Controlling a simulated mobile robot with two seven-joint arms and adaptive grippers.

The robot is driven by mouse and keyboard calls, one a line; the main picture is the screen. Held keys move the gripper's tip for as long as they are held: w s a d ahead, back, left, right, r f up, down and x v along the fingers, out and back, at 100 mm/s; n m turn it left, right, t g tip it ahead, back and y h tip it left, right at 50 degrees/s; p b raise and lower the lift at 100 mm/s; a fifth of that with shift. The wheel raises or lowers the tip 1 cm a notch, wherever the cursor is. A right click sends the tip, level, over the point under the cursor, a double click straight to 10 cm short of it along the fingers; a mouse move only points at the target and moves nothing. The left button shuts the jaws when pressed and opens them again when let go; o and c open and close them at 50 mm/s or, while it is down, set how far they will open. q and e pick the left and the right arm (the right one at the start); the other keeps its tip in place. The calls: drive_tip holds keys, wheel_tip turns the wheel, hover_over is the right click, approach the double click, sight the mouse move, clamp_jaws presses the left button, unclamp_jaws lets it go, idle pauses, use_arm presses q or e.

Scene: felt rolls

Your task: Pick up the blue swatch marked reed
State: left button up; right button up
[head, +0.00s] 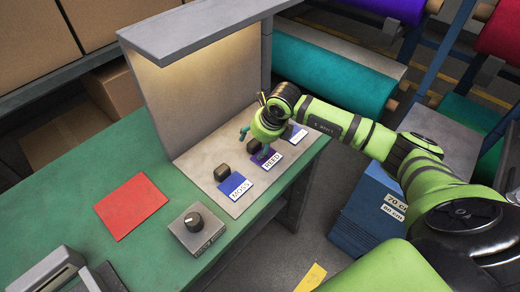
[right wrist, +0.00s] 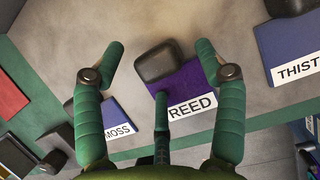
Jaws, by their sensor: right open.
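The swatch marked REED (head: 271,161) lies flat on the grey board of the green bench. It looks violet in the right wrist view (right wrist: 185,82), with a white label on its near edge and a dark block (right wrist: 163,62) at its far edge. My right gripper (head: 254,141) hangs over it, open and empty. In the right wrist view the gripper (right wrist: 160,68) has green fingers spread on either side of the block, and a third finger covers part of the swatch. I cannot tell whether any finger touches. My left gripper is not in view.
A blue swatch marked MOSS (head: 235,185) lies to the left and one marked THIST (right wrist: 288,50) to the right, each with a dark block. A grey knob box (head: 194,228) and red sheet (head: 131,206) lie nearby. A lit overhang (head: 200,32) stands over the board.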

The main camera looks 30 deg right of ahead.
drive_tip(key=shift+c, duration=0.8)
drive_tip(key=c, duration=1)
drive_tip(key=shift+c, duration=0.2)
drive_tip(key=shift+w+r+b, duration=0.1)
drive_tip(key=shift+r+b, duration=0.2)
drive_tip(key=shift+r, duration=0.35)
wheel_tip(320, 180, up, 3)
drive_tip(key=shift+b, duration=0.55)
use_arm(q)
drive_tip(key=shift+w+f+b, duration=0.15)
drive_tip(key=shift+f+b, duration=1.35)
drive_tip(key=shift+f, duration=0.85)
use_arm(e)
drive_tip(key=s+d+r, duration=0.4)
drive_tip(key=d+r, duration=0.2)
drive_tip(key=d, duration=0.5)
drive_tip(key=shift+r, duration=0.4)
